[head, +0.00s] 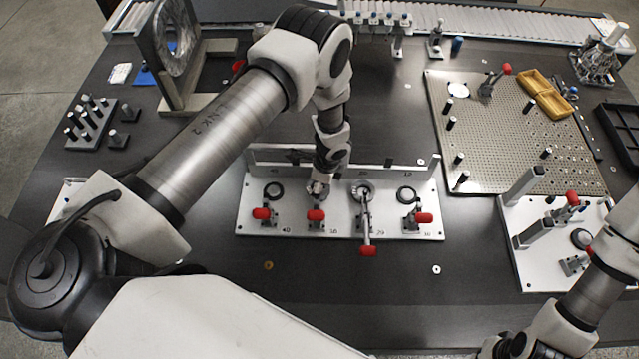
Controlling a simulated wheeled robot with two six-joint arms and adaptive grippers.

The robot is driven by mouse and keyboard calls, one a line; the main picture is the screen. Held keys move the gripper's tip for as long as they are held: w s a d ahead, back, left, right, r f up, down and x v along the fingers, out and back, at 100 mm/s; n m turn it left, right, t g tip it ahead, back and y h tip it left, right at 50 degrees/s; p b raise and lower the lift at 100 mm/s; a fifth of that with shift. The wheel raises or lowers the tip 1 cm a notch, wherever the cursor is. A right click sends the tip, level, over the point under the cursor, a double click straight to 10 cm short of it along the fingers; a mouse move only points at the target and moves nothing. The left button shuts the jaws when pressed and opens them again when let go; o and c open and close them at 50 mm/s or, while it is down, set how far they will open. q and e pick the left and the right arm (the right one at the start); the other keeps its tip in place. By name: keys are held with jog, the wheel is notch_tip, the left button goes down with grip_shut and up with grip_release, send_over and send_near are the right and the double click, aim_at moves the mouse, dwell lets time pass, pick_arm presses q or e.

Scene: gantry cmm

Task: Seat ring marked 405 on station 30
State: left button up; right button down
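A white fixture plate (340,228) lies mid-table with several stations in a row, each with a red-handled clamp. The third station's clamp handle (368,250) points to the front. I cannot read 405 on any ring. My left gripper (318,188) is low over the second station; its fingers are too small to judge. My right gripper (505,347) is at the bottom edge, unclear.
A perforated plate (500,140) with posts and a yellow tray (545,93) is at right; a white clamp fixture (545,275) stands before it. A pin block (90,122) and a framed disc (170,40) stand at left.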

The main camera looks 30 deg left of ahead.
aim_at(326, 190)
pick_arm(q)
jog(key=shift+f+b, duration=0.65)
jog(key=shift+b, duration=0.05)
jog(key=o, duration=1.6)
jog(key=shift+c, duration=0.2)
jog(key=shift+r, duration=0.15)
jog(key=shift+w+r, duration=0.1)
jog(key=shift+r, duration=0.15)
notch_tip(326, 190, up, 11)
jog(key=d, duration=0.1)
jog(key=shift+d, duration=0.4)
